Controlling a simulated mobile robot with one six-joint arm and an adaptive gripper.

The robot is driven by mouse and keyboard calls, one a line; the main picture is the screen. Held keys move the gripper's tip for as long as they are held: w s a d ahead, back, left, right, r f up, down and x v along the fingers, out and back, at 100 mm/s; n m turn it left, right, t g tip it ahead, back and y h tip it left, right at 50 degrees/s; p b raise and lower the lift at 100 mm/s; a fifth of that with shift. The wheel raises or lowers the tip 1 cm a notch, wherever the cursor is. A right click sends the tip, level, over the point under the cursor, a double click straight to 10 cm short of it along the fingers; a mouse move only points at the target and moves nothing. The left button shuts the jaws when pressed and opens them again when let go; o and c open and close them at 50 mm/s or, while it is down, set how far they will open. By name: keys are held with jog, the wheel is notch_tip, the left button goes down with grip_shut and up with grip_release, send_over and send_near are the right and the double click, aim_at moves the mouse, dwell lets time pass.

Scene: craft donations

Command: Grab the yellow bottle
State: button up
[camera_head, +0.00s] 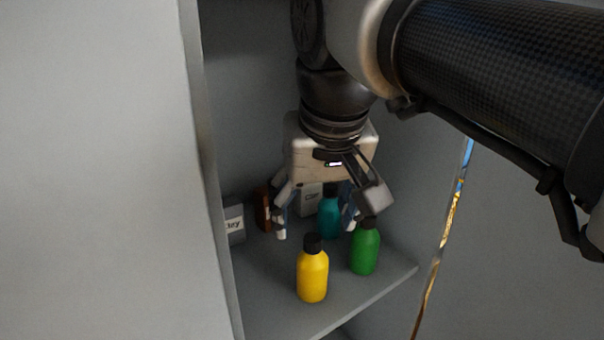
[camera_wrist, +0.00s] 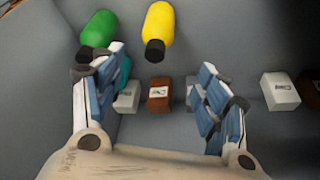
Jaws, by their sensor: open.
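The yellow bottle (camera_head: 312,275) with a black cap stands upright near the front edge of the shelf. In the wrist view the yellow bottle (camera_wrist: 159,24) shows at the top middle, beyond and between the finger tips. My gripper (camera_head: 316,222) is open and empty, pointing down over the shelf behind the yellow bottle. In the wrist view my gripper (camera_wrist: 160,80) has its fingers spread wide, with nothing held between them. The yellow bottle is apart from the fingers.
A green bottle (camera_head: 364,250) stands right of the yellow one. A teal bottle (camera_head: 329,218) stands behind, partly hidden in the wrist view by the left finger. A brown box (camera_wrist: 159,95), a grey box (camera_head: 234,222) and a whitish box (camera_wrist: 127,97) sit farther back. Shelf walls enclose the sides.

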aim_at(310, 239)
jog(key=x, duration=0.8)
jog(key=shift+w+f+b, duration=0.15)
jog(key=shift+f+b, duration=0.05)
jog(key=shift+b, duration=0.15)
jog(key=x, duration=0.4)
jog(key=shift+d+f, duration=0.1)
jog(key=shift+d, duration=0.25)
jog(key=shift+w+f, duration=0.25)
jog(key=shift+f, duration=0.25)
jog(key=shift+c, duration=0.3)
jog(key=c, duration=1.2)
